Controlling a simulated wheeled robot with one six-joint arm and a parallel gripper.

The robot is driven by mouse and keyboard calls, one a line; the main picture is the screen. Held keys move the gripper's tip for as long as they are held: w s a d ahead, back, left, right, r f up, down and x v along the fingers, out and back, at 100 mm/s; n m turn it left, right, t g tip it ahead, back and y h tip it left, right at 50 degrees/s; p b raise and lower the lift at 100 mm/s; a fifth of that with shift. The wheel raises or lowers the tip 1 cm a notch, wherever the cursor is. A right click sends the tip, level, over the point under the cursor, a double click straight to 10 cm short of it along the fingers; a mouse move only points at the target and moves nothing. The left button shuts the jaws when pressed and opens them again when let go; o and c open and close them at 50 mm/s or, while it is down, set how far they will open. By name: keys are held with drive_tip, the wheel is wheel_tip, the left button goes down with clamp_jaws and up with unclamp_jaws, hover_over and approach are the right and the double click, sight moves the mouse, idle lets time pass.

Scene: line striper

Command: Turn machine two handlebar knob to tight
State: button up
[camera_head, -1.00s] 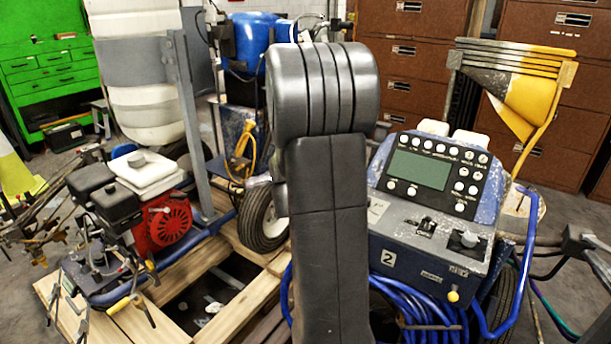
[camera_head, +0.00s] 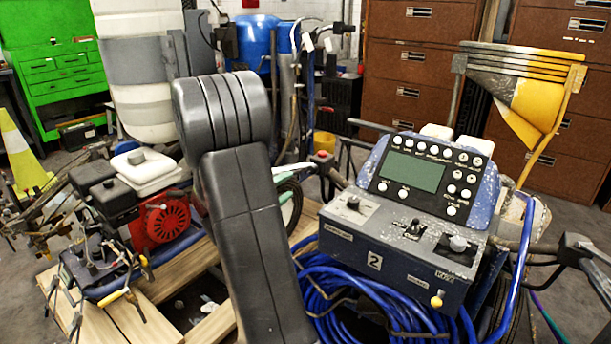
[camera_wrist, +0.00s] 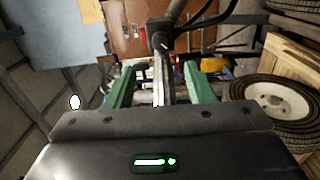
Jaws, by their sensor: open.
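Machine two (camera_head: 374,262) is the blue striper with the "2" label on its front box, right of centre in the head view. A dark handlebar end (camera_head: 333,175) with a small red-topped part sticks out at its left. Another dark handlebar fitting (camera_head: 577,246) shows at its right. I cannot tell which part is the handlebar knob. In the wrist view my gripper (camera_wrist: 160,84) is open, its two green fingers apart. A grey bar (camera_wrist: 159,82) with a dark clamp-like fitting (camera_wrist: 160,40) appears between or beyond them; contact cannot be judged. My arm hides part of the head view.
The control panel (camera_head: 418,175) and front box carry several knobs and switches. Blue hose (camera_head: 345,300) hangs in coils below. A red-engined machine (camera_head: 165,220) stands on wooden pallets at left. A tyre (camera_wrist: 268,108) and wood lie at right in the wrist view.

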sight(311, 170)
drive_tip(key=b+x, duration=0.2)
drive_tip(key=x, duration=0.8)
drive_tip(key=shift+w+d, duration=0.15)
drive_tip(key=shift+w, duration=0.1)
drive_tip(key=c, duration=1)
